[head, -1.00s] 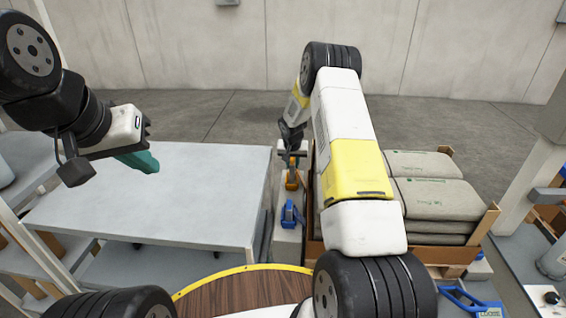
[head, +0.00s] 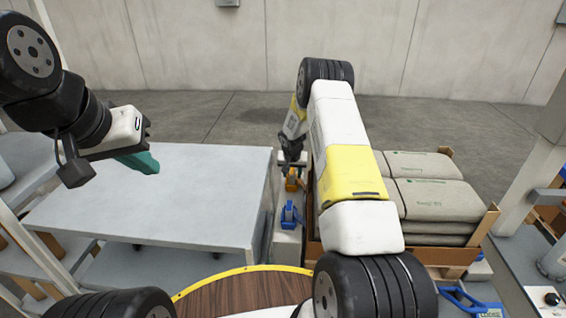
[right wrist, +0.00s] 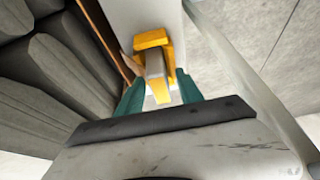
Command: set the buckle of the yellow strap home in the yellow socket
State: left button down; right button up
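The yellow socket (head: 291,185) stands on a pale post beside the sack pallet in the head view. In the right wrist view the socket (right wrist: 150,38) is an orange-yellow bracket ahead of the fingers. My right gripper (right wrist: 160,95) has its teal fingers either side of the yellow buckle (right wrist: 160,92), whose grey part reaches to the bracket. It appears shut on the buckle; how deep the buckle sits I cannot tell. In the head view my right gripper (head: 291,164) is small, just above the socket. My left gripper (head: 150,163) is empty over the table; its fingers look close together.
A blue socket (head: 289,214) stands nearer than the yellow one. Grey sacks (head: 432,195) fill the wooden-sided pallet (head: 488,222) to the right. The grey table (head: 150,215) at left is bare. Another blue buckle-like piece (head: 462,300) lies at lower right.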

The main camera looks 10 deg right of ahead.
jog(key=shift+r, duration=0.3)
jog(key=s+a+r, duration=0.1)
jog(key=s+r, duration=0.6)
jog(key=r, duration=0.5)
jog(key=s+a+r+n+t+y, duration=0.1)
jog(key=s+r, duration=0.6)
jog(key=r, duration=0.4)
jog(key=s+a+r, duration=0.1)
jog(key=s+r, duration=0.6)
jog(key=r, duration=0.5)
jog(key=s+a+r+n+y, duration=0.1)
jog(key=s+a+r, duration=0.1)
jog(key=s, duration=0.9)
jog(key=s+a+r+n+t+y, duration=0.1)
jog(key=s+a+r, duration=0.2)
jog(key=s, duration=0.9)
jog(key=shift+s+n, duration=0.15)
jog(key=shift+n, duration=0.25)
jog(key=shift+d, duration=0.1)
jog(key=shift+c, duration=0.7)
